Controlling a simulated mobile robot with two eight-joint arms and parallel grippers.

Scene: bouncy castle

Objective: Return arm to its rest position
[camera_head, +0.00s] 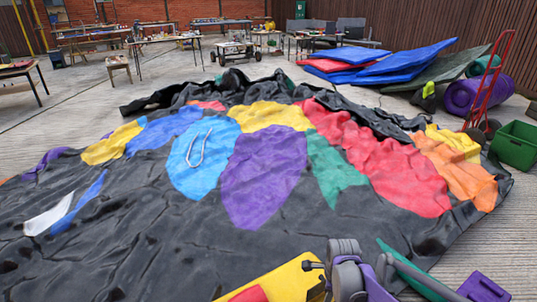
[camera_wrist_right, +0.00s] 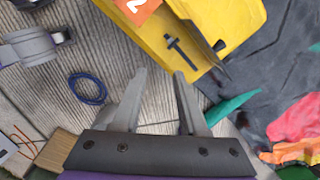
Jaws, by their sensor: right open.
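My right gripper (camera_wrist_right: 160,78) shows in the right wrist view, with its two grey fingers apart and nothing between them. It hangs over the ground beside a yellow case (camera_wrist_right: 185,30) with an orange label marked 2. The case also shows at the bottom of the head view (camera_head: 285,282). Grey and purple parts, likely of my right arm, are at the bottom of the head view, but the fingers cannot be made out there. My left gripper is not in view.
A large deflated castle sheet (camera_head: 110,235), black with coloured patches, covers the floor ahead. A blue cord loop (camera_wrist_right: 88,88) lies near the right gripper. A green crate (camera_head: 515,145) and a red hand truck (camera_head: 492,80) stand right. Blue mats (camera_head: 405,62) and worktables are farther back.

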